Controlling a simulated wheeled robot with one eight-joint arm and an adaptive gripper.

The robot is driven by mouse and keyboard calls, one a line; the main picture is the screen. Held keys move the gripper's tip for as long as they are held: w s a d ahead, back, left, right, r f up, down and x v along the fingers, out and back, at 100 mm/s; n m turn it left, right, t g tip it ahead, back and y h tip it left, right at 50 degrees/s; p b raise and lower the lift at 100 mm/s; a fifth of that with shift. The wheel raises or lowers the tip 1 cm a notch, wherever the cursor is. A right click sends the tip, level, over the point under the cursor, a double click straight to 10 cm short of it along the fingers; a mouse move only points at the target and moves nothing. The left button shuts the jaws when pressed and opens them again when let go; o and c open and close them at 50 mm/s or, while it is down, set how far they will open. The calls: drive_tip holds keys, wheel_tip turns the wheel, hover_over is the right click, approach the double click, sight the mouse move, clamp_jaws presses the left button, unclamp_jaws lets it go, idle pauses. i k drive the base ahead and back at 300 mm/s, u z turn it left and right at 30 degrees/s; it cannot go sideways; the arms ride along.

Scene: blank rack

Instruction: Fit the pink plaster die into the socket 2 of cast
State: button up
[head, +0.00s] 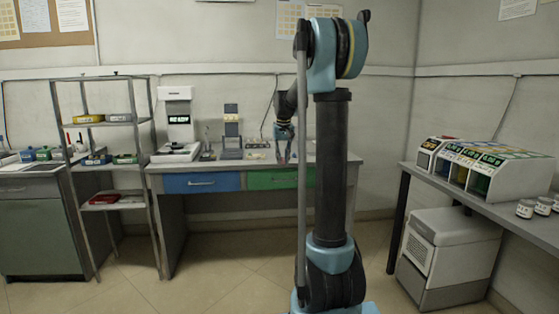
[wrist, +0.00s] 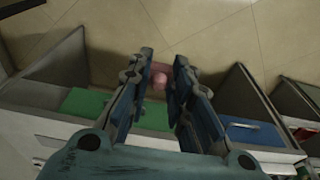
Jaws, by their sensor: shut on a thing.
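My gripper (head: 284,150) is over the right part of the middle bench, above the green drawer. In the wrist view my gripper (wrist: 161,62) has its two blue-lined fingers closed on a small pink piece (wrist: 159,82), which I take to be the pink plaster die. The fingers hide part of its sides. The die is too small to make out in the head view. Small pale items (head: 257,155) lie on the bench top just left of my gripper. I cannot tell which of them is the cast, and its socket 2 cannot be made out.
The bench has a blue drawer (head: 202,182) and a green drawer (head: 278,178). A white instrument with a display (head: 178,120) and a grey stand (head: 231,128) are on its left half.

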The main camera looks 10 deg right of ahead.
sight(257, 156)
drive_tip(key=i, duration=1.65)
